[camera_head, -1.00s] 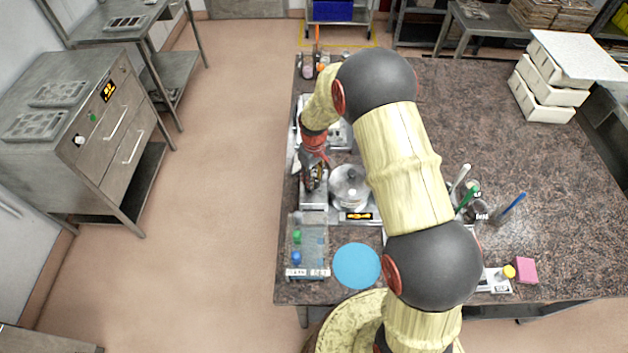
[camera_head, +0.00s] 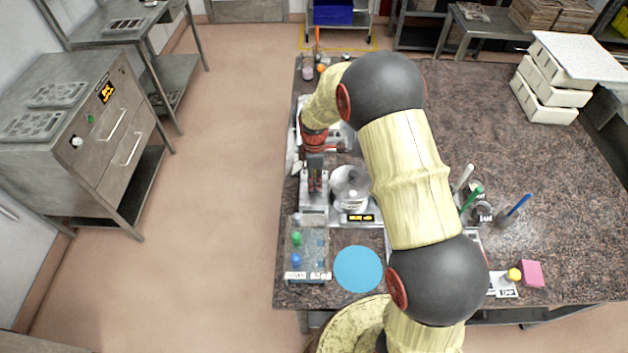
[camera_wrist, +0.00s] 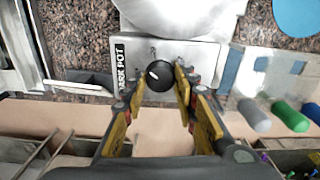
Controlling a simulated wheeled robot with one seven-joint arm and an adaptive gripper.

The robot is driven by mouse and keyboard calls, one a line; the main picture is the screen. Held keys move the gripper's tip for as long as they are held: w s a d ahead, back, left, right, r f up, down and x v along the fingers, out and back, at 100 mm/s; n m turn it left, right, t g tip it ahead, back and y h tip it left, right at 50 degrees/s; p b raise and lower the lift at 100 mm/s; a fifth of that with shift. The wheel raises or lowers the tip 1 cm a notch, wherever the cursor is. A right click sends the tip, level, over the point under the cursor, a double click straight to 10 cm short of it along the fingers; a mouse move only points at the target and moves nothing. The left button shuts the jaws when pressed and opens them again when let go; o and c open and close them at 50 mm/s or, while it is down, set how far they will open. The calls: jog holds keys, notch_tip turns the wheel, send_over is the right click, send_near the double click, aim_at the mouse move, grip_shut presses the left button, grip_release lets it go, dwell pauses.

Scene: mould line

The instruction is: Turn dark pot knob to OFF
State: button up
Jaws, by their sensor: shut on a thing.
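The dark pot knob (camera_wrist: 159,77) is black and round with a short pale pointer mark, set diagonally in the wrist view. It sits on a light panel (camera_wrist: 190,58) next to a "DARK POT" label. My gripper (camera_wrist: 156,84) has a fingertip on each side of the knob and is shut on it. In the head view my gripper (camera_head: 316,188) points down just left of the lidded steel pot (camera_head: 350,188), and the knob is hidden there. The pot also shows at the top of the wrist view (camera_wrist: 180,15).
A clear rack (camera_head: 308,262) with green and blue capped items and a blue round mat (camera_head: 358,268) lie nearer on the counter. An orange-lit display (camera_head: 360,217) is at the pot's base. Cups with tools (camera_head: 484,212) stand to the right.

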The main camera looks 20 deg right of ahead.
jog(key=n, duration=0.3)
jog(key=shift+n, duration=0.4)
jog(key=shift+n+b, duration=0.5)
jog(key=shift+n, duration=1.4)
jog(key=o, duration=1.2)
jog(key=shift+r, duration=0.1)
notch_tip(320, 180, up, 12)
jog(key=shift+f, duration=0.1)
